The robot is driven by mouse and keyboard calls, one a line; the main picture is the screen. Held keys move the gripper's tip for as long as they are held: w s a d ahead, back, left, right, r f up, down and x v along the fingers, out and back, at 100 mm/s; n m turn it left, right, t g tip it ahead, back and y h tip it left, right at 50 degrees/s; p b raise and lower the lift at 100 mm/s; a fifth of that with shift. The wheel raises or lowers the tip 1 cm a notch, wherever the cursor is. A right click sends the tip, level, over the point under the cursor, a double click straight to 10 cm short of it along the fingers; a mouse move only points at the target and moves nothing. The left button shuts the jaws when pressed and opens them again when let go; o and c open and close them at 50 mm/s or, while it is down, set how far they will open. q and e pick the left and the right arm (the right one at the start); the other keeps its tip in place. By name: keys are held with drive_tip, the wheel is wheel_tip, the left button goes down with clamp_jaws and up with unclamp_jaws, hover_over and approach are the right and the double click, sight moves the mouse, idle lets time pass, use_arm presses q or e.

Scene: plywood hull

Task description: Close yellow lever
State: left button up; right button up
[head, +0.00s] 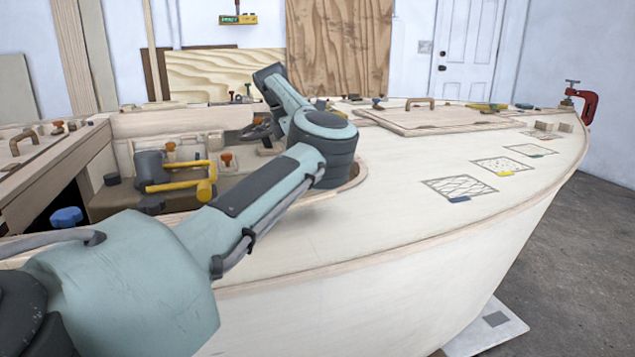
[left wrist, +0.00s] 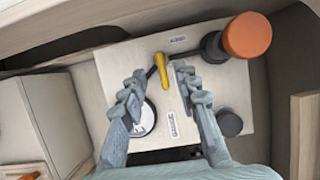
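The yellow lever (left wrist: 162,70) shows in the left wrist view on a pale panel (left wrist: 112,68), with its far end tilted slightly left. A dark part sits beside its left edge. My left gripper (left wrist: 160,82) has its two grey fingers spread, one on each side of the lever's near part. I see a gap between the lever and each finger; I cannot tell the depth between them. In the head view my left arm reaches over the deck, and its gripper is hidden. My right gripper is in neither view.
An orange knob (left wrist: 247,35) on a dark stem stands right of the lever. A black knob (left wrist: 229,123) and a round white dial (left wrist: 143,120) are near the fingers.

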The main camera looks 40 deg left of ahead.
use_arm(q)
drive_tip(key=v, duration=0.6)
drive_tip(key=shift+s+r, duration=0.1)
drive_tip(key=shift+r, duration=0.05)
